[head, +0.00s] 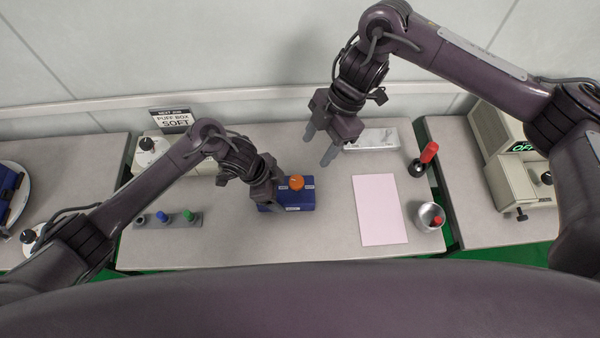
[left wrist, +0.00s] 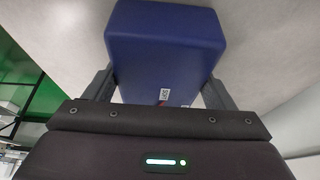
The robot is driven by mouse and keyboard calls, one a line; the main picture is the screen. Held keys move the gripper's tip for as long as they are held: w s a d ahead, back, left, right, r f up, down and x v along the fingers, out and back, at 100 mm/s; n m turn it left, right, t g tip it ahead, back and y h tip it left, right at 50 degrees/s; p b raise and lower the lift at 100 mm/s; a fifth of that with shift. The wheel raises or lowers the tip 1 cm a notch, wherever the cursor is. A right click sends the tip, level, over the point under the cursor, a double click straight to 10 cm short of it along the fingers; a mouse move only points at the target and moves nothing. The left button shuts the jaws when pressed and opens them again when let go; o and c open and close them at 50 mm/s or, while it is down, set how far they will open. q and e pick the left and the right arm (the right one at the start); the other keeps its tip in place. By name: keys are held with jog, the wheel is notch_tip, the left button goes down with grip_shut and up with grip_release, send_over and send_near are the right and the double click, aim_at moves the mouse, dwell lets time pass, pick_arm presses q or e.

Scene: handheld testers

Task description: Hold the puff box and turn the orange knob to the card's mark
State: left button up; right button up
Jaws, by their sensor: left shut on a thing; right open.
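The puff box (head: 300,200) is a dark blue box on the table with an orange knob (head: 296,181) on top. White labels sit on either side of the knob; I cannot read its setting. My left gripper (head: 277,201) is shut on the box's left part. In the left wrist view the blue box (left wrist: 165,40) sits between the two fingers (left wrist: 160,95), with a small white label on its face. My right gripper (head: 319,147) is open and empty, above the table behind and to the right of the box. The card (head: 170,119) at the back reads "PUFF BOX SOFT".
A pink sheet (head: 380,210) lies right of the box. Further right are a red-handled tool (head: 427,156) and a metal bowl (head: 430,217). A grey rack (head: 168,219) with coloured pegs is at left. A grey plate (head: 371,140) lies behind. A beige device (head: 512,160) stands on the right table.

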aim_at(297, 180)
jog(key=x, duration=1.1)
jog(key=shift+w+a+f, duration=0.2)
jog(key=shift+a+f, duration=0.05)
jog(key=shift+f, duration=0.1)
